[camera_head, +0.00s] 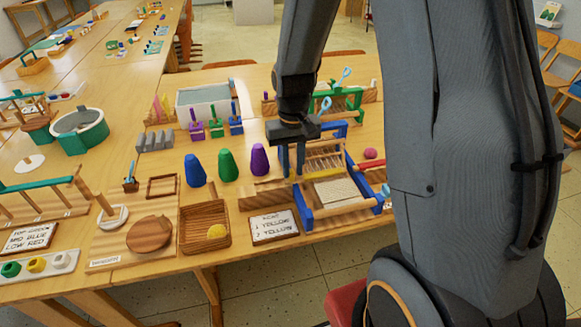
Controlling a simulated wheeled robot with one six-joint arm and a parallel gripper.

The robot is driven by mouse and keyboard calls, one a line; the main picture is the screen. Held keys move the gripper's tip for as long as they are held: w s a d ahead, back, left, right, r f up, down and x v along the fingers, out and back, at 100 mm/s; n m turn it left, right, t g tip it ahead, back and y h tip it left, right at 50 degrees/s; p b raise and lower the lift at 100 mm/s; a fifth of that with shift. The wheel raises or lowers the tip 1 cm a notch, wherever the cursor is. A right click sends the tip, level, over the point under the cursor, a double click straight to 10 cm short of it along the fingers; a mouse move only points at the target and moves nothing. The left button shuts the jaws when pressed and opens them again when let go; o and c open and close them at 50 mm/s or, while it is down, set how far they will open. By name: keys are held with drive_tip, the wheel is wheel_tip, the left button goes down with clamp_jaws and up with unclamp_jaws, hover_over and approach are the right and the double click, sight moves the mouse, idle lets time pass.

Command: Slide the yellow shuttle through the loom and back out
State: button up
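The loom (310,213) has a blue frame with wooden bars, strung threads and a pale woven patch, and stands on the table right of the middle. My gripper (292,158) points down at the loom's back left side. Its dark fingers overlap the blue frame in the picture, so I cannot tell whether they are open or shut, or touching the frame. A wooden block (262,196) lies at the loom's left side, partly beside the frame.
A card (273,227) with writing that includes "YELLOW" lies in front of the loom. Blue (195,171), green (227,166) and purple (259,160) cones stand left of the loom. My arm hides the table's right side.

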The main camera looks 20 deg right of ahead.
drive_tip(key=shift+o, duration=0.9)
drive_tip(key=shift+d, duration=0.15)
drive_tip(key=shift+a, duration=0.2)
drive_tip(key=shift+r, duration=0.15)
wheel_tip(320, 180, up, 8)
drive_tip(key=shift+f+b, duration=0.25)
drive_tip(key=shift+b, duration=0.2)
